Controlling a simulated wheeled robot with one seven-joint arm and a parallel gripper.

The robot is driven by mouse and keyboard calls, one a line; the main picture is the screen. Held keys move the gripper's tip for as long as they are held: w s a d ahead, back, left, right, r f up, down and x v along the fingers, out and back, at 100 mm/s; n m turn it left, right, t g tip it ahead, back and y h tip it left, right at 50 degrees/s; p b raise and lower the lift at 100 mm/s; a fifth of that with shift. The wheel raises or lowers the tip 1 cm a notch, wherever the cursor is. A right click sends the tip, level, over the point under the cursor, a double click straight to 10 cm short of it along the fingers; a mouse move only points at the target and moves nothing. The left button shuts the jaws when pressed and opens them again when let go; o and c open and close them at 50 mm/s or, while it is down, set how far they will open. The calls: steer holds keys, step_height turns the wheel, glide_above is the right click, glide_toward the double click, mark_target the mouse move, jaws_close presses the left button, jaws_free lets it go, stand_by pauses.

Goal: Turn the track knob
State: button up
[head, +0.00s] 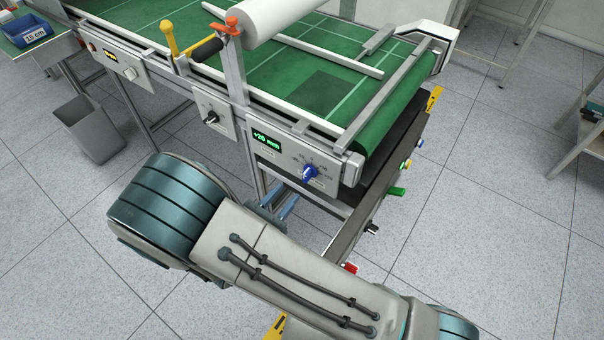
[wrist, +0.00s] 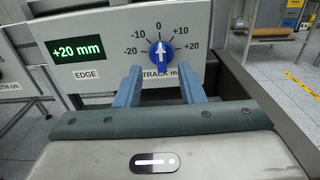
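The blue track knob (head: 310,172) sits on a pale panel (head: 277,160) at the near corner of the green-topped machine. In the wrist view, the knob (wrist: 160,53) has a white arrow pointing up at 0 on a scale from -20 to +20. The label below reads "TRACK m", partly hidden by a finger. A display (wrist: 78,51) marked EDGE reads +20 mm. My gripper (wrist: 162,76) is open and empty. Its two blue fingers are apart, below and to either side of the knob; I cannot tell whether they touch the panel.
A second panel with a black knob (head: 211,118) is further left. A dark rail (head: 375,195) with coloured buttons runs below the machine's right end. A white roll (head: 275,14) is above the green belt (head: 310,92). A grey bin (head: 88,128) stands left.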

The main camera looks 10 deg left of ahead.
mark_target(304, 175)
steer(key=x, duration=0.8)
steer(key=shift+p, duration=0.3)
steer(key=shift+c, duration=0.2)
jaws_close()
